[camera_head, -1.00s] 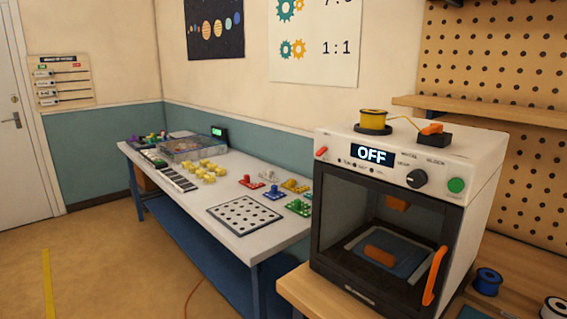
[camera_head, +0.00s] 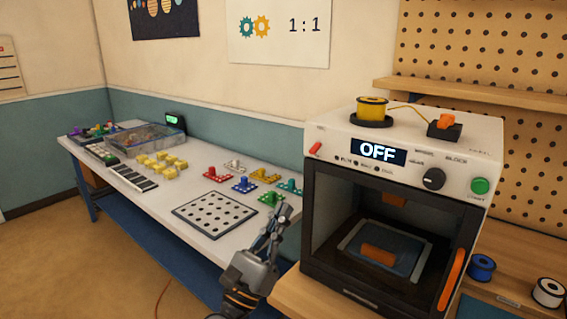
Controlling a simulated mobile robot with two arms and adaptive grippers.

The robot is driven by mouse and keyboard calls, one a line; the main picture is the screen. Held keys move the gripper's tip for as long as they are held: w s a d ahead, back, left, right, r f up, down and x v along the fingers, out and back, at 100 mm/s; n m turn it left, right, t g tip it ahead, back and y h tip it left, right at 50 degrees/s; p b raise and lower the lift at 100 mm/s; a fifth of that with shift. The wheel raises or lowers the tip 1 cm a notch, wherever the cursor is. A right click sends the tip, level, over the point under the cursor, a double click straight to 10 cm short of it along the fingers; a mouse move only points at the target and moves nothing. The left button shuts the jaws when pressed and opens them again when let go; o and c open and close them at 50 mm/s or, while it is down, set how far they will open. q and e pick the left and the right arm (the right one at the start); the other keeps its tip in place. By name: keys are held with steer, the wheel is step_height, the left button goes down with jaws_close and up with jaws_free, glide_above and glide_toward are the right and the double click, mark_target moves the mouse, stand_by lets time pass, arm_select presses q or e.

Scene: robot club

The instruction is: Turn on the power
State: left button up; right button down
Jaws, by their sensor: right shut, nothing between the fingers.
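The 3D printer (camera_head: 318,225) stands on a wooden bench at the right. Its display (camera_head: 378,152) reads OFF. A small red switch (camera_head: 316,149) is at the left end of its front panel. A black knob (camera_head: 433,179) and a green button (camera_head: 480,186) are at the right end. My right gripper (camera_head: 285,212) is shut and empty, pointing up, to the left of the printer and below the red switch. It appears apart from the printer. My left gripper is out of view.
A white table (camera_head: 205,245) at the left holds a perforated plate (camera_head: 214,216), colored parts, yellow blocks (camera_head: 160,164) and a clear bin (camera_head: 147,140). A yellow spool (camera_head: 372,108) sits on the printer. A blue spool (camera_head: 481,267) lies right of it.

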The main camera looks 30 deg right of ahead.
steer(key=m+g, duration=0.1)
steer(key=m, duration=0.1)
steer(key=p, duration=0.4)
glide_toward(320, 149)
steer(key=d, duration=0.1)
steer(key=w+d+r, duration=0.2)
steer(key=shift+w+d, duration=0.2)
steer(key=shift+d, duration=0.15)
steer(key=shift+w+d+r, duration=0.25)
steer(key=shift+d+r, duration=0.1)
steer(key=shift+d, duration=0.2)
